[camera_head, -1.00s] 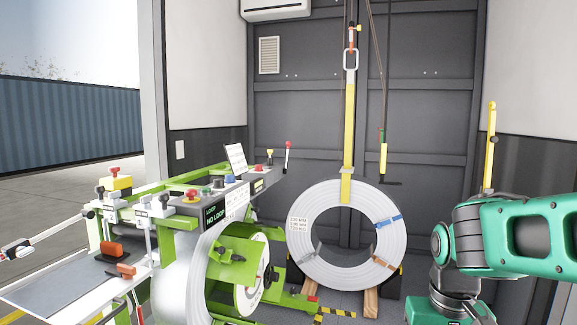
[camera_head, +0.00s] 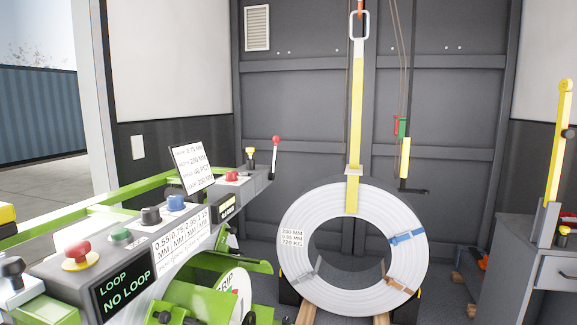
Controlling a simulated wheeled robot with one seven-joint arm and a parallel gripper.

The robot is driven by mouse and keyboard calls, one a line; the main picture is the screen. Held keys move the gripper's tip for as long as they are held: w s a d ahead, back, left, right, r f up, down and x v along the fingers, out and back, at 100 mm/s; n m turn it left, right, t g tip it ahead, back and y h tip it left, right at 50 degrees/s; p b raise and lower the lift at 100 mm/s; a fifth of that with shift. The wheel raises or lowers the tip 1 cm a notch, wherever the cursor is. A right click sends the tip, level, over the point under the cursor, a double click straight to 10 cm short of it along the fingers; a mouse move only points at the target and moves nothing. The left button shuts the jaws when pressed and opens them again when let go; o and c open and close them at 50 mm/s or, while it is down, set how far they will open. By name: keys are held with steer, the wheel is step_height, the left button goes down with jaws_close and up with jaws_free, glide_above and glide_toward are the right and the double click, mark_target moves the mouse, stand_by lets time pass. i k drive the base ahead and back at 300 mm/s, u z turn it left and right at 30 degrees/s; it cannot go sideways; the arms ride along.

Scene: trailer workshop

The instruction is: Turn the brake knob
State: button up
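The grey control panel (camera_head: 62,280) of a green machine runs along the left of the head view. On it are a black knob (camera_head: 151,216), a blue knob (camera_head: 177,203), a green button (camera_head: 120,236) and a red mushroom button on a yellow base (camera_head: 77,252). Farther back are a smaller red button (camera_head: 232,176), a yellow and black control (camera_head: 250,156) and a red-tipped lever (camera_head: 275,158). I cannot read a brake label, so I cannot tell which is the brake knob. My gripper is not in view.
A large white coil (camera_head: 300,215) stands on wooden blocks in the middle, with a yellow strap (camera_head: 357,110) above it. A tilted label plate (camera_head: 190,166) stands on the panel. A grey cabinet (camera_head: 508,245) stands at right. Dark floor shows between coil and cabinet.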

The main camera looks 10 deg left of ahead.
mark_target(231, 176)
steer(key=z, duration=0.1)
steer(key=i, duration=1.15)
steer(key=u, duration=0.65)
steer(key=i, duration=0.95)
steer(key=u, duration=1)
steer(key=i, duration=0.35)
steer(key=u, duration=0.25)
